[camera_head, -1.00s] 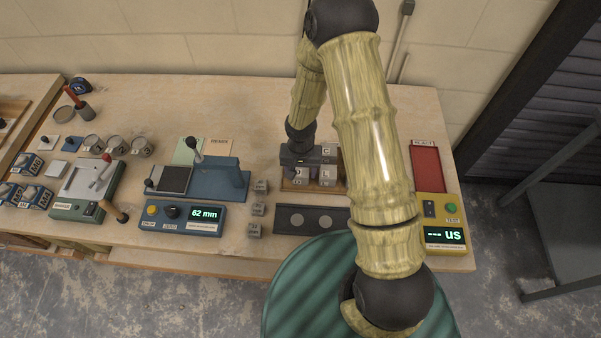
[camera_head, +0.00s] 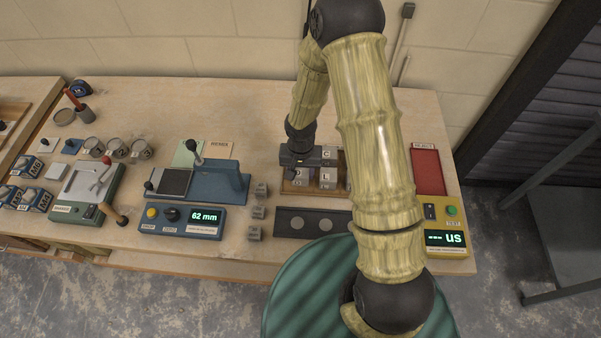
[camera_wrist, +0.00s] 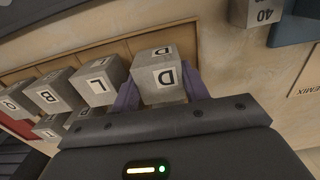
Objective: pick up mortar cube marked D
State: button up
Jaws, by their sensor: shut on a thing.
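The grey mortar cube marked D (camera_wrist: 160,72) sits between the two purple fingers of my gripper (camera_wrist: 160,92) in the wrist view. The fingers press on its two sides, and its letter faces the camera upside down. In the head view my gripper (camera_head: 300,158) is over the left part of the wooden cube rack (camera_head: 288,187), and hides much of it. I cannot tell whether the cube is clear of the rack floor.
Cubes marked L (camera_wrist: 98,88) and B (camera_wrist: 48,98) stand close beside D in the rack. A red tray (camera_head: 426,170) and yellow tester (camera_head: 445,238) are at right.

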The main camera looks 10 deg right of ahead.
aim_at(301, 171)
notch_tip(301, 171, up, 9)
jog(key=shift+f+b, duration=0.1)
jog(key=shift+b, duration=0.25)
dwell(0.5)
